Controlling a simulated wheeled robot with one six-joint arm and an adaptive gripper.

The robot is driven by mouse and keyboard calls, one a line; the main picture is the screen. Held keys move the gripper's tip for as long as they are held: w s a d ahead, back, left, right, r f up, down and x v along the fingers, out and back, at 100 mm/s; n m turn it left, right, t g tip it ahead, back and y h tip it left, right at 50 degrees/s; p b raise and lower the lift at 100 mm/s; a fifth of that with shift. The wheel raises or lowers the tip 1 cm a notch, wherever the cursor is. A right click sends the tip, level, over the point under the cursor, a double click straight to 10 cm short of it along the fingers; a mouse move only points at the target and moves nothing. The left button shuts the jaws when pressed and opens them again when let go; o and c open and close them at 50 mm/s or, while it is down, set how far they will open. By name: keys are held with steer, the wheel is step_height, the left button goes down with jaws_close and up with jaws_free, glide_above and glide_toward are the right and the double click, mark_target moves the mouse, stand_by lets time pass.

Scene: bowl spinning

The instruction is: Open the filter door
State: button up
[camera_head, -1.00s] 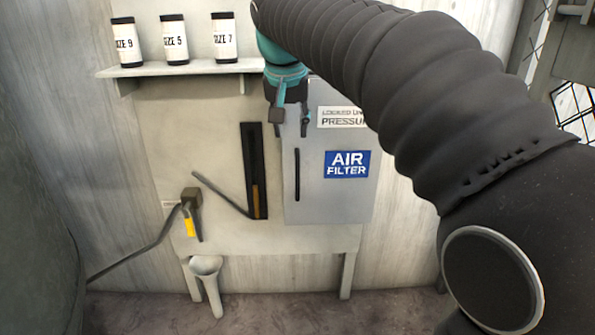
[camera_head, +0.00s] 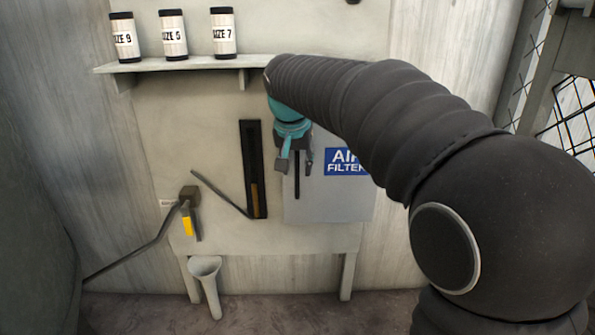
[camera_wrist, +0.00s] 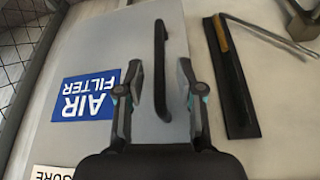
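The filter door (camera_head: 330,207) is a grey panel with a blue "AIR FILTER" label (camera_head: 346,161); it looks closed. Its black vertical handle (camera_head: 297,185) shows below my gripper (camera_head: 295,166), its upper part hidden behind the fingers. In the wrist view the handle (camera_wrist: 160,62) stands out from the door (camera_wrist: 158,130), and its near end lies between the fingers. My gripper (camera_wrist: 158,82) is open, with one finger on each side of the handle and a visible gap to both. I cannot tell whether the fingers reach the handle in depth.
A shelf (camera_head: 180,66) with several labelled canisters is above left. A black slotted strip with a lever (camera_head: 254,170) is just left of the door. A yellow-handled valve (camera_head: 188,226) and a funnel (camera_head: 206,268) are lower left.

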steer(key=shift+w+f, duration=0.25)
steer(key=shift+f, duration=0.4)
jaws_close()
steer(key=shift+s, duration=0.1)
